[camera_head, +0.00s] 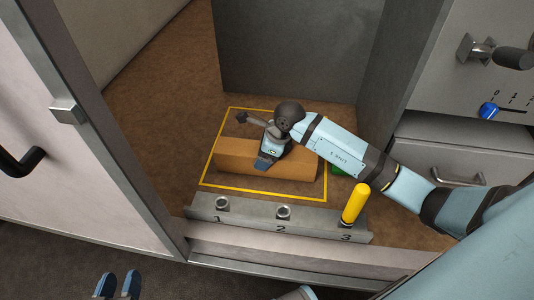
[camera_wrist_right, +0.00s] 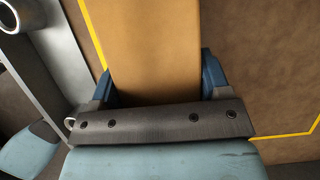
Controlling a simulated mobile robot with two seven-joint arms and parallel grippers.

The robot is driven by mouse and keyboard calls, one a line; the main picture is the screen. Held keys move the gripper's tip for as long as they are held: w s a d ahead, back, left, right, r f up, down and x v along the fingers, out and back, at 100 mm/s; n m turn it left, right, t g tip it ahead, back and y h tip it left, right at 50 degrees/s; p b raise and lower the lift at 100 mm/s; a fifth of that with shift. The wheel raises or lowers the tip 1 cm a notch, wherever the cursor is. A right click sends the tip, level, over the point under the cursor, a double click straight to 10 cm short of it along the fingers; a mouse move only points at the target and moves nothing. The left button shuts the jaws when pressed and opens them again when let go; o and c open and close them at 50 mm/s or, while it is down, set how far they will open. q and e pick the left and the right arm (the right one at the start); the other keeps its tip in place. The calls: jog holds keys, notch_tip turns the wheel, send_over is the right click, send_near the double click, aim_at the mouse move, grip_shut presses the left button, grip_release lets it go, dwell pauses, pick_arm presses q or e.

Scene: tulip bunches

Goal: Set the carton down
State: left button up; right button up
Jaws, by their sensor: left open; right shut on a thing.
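The carton (camera_head: 235,157) is a long orange-brown box lying lengthwise within a yellow outline (camera_head: 250,191) on the brown floor. I cannot tell whether its underside touches the floor. My right gripper (camera_head: 264,162) reaches in from the right and is shut on the carton's middle. In the right wrist view, the carton (camera_wrist_right: 155,50) runs up between the two blue fingers, with yellow lines on the floor at either side. My left gripper (camera_head: 118,285) is open and empty at the bottom left, well away from the carton.
A grey ledge (camera_head: 250,215) numbered 1 to 3 runs in front of the outline. A yellow peg (camera_head: 355,204) stands at 3; metal sockets show at 1 and 2. Grey walls (camera_head: 290,50) stand behind. A green thing (camera_head: 338,170) is partly hidden by my arm. A blue knob (camera_head: 488,110) is at right.

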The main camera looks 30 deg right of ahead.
jog(key=shift+r, duration=0.1)
pick_arm(q)
jog(key=shift+r, duration=0.1)
pick_arm(e)
jog(key=o, duration=1.3)
jog(key=p+v, duration=0.2)
jog(key=v, duration=0.8)
jog(key=shift+r, duration=0.3)
pick_arm(q)
jog(key=shift+s+a+f+g+y+p, duration=0.1)
jog(key=shift+s+a+f+g+y, duration=0.2)
jog(key=shift+f, duration=0.4)
jog(key=shift+s+a+f+g+y+p, duration=0.1)
jog(key=shift+s+a+f+g, duration=0.3)
jog(key=shift+f, duration=0.3)
jog(key=shift+s+a+f+g+y+p, duration=0.1)
jog(key=shift+s+a+f+g+y, duration=0.2)
jog(key=shift+f, duration=0.4)
pick_arm(e)
jog(key=shift+s+d+r, duration=0.25)
jog(key=shift+r, duration=0.35)
